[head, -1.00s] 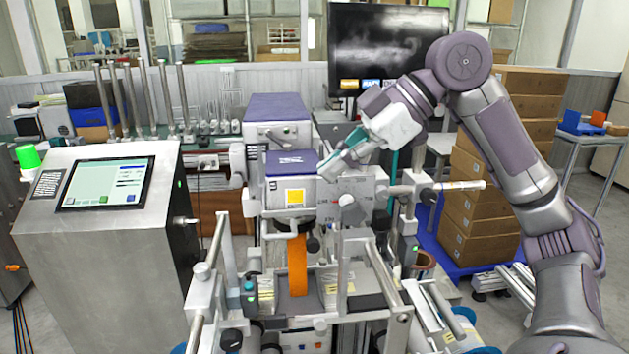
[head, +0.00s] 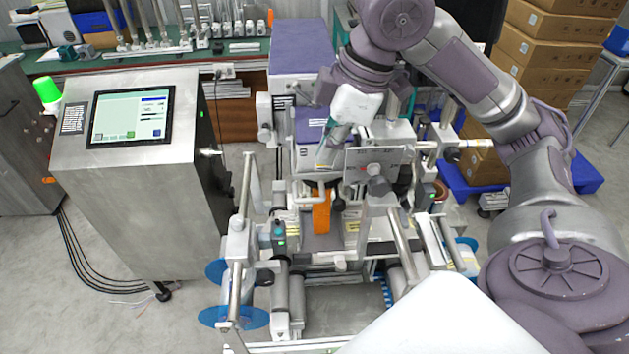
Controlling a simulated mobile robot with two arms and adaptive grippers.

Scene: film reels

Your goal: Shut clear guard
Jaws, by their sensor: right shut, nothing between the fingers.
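The machine with the orange strip (head: 321,213) stands in the middle of the head view. I cannot make out the clear guard's transparent sheet for certain. A grey plate with a round knob (head: 374,169) stands at the machine's upper middle, and pale bars and rods frame the area around it. My right gripper (head: 326,156) comes down from above, shut and empty, with its fingers pointing down and left. Its tips appear just left of the plate and in front of the purple-topped unit (head: 309,128). I cannot tell whether they touch anything. My left gripper is out of view.
Stacked cartons (head: 545,50) stand on a blue pallet (head: 575,177) at the right. The floor left of the machine is mostly clear, apart from black cables (head: 85,262).

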